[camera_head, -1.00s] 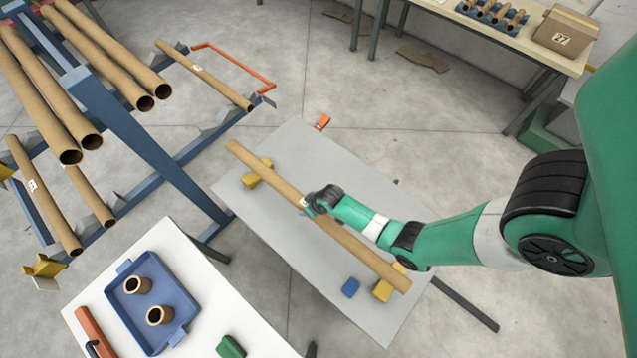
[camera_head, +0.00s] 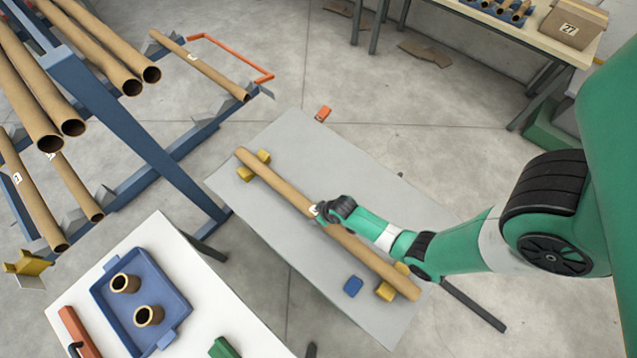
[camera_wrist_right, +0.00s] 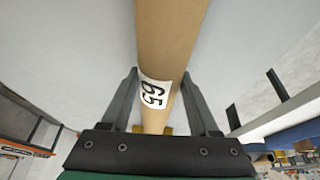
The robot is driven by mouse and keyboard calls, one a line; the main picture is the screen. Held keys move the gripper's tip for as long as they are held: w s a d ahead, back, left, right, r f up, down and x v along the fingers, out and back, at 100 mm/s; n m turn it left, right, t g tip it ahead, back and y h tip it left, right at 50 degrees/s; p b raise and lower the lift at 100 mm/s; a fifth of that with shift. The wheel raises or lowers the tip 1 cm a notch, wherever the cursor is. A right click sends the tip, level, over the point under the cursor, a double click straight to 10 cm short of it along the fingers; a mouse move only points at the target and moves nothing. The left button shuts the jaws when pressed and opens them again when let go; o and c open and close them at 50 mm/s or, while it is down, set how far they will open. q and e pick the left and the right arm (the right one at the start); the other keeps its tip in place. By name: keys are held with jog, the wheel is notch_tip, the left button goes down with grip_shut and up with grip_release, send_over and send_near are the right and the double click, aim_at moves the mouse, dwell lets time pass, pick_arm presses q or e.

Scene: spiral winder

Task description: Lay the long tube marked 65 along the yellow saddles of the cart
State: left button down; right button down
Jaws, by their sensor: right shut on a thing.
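The long cardboard tube (camera_head: 280,187) spans the grey cart (camera_head: 345,168) lengthwise, over the yellow saddles at the far end (camera_head: 245,173) and near end (camera_head: 385,291). Whether it touches both saddles I cannot tell. The right wrist view shows the tube (camera_wrist_right: 165,45) with its label 65 (camera_wrist_right: 154,93) between the fingers. My right gripper (camera_head: 318,211) is shut on the tube around its middle, and the fingers (camera_wrist_right: 160,100) stand on both sides of it. My left gripper is not in view.
A blue block (camera_head: 353,286) lies on the cart near the near saddle. A white table (camera_head: 215,285) with a blue tray (camera_head: 180,303) stands at the lower left. A blue rack (camera_head: 150,150) with several tubes is at the left. An orange piece (camera_head: 323,113) is at the cart's far edge.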

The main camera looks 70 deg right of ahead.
jog(key=shift+f, duration=0.2)
jog(key=shift+c, duration=0.7)
grip_release()
jog(key=shift+r, duration=0.1)
jog(key=shift+r+p, duration=0.3)
jog(key=shift+r, duration=0.05)
jog(key=p+v, duration=0.9)
jog(key=v, duration=0.2)
jog(key=shift+s+r, duration=0.25)
jog(key=shift+r, duration=0.05)
jog(key=shift+w+a, duration=0.1)
